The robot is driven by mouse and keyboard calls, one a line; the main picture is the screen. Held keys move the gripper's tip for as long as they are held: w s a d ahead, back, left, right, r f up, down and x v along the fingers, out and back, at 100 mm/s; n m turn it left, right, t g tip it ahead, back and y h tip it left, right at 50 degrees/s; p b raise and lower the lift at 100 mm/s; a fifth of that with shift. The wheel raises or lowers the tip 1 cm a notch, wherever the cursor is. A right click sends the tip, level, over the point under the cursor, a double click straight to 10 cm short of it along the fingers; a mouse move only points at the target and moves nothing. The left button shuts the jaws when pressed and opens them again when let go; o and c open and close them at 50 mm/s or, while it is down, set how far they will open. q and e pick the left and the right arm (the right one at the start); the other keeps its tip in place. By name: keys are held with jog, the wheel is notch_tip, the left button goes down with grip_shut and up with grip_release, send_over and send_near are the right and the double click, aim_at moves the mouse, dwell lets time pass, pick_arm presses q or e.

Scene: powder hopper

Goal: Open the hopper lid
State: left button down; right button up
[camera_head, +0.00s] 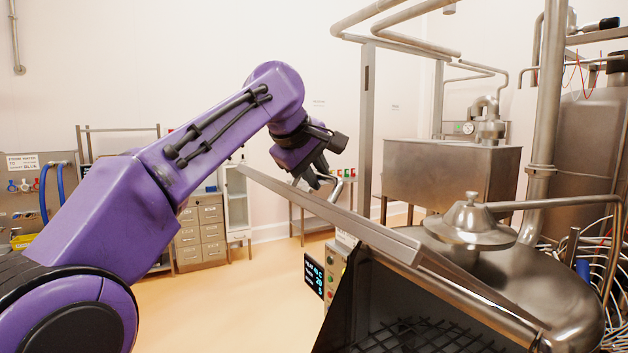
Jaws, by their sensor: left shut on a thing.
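The hopper lid (345,216) is a flat steel plate seen almost edge-on. It stands raised and tilted, its far edge up at the left and its lower end along the hopper's rim. The hopper (345,310) at the bottom right is open, with a dark grid (425,338) showing inside. My left gripper (318,178) is above the lid, shut on the lid's handle (336,189), a bent metal bar. The lid's edge hides part of the grip. My right gripper is not in view.
A control box with a lit display (314,277) is beside the hopper. A domed steel vessel (540,275) and a pipe frame (367,130) stand close at the right. Drawer cabinets (200,232) stand at the back. The floor (235,300) at the left is clear.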

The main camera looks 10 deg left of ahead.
pick_arm(q)
jog(key=shift+d, duration=0.1)
dwell(0.3)
jog(key=c, duration=1.4)
grip_release()
jog(key=shift+w+d+f, duration=0.1)
jog(key=shift+w+d, duration=0.1)
jog(key=shift+w, duration=0.1)
jog(key=shift+s+a, duration=0.15)
jog(key=shift+r, duration=0.2)
jog(key=v, duration=1)
jog(key=shift+s+a+r, duration=0.1)
jog(key=shift+s, duration=0.15)
jog(key=shift+w, duration=0.1)
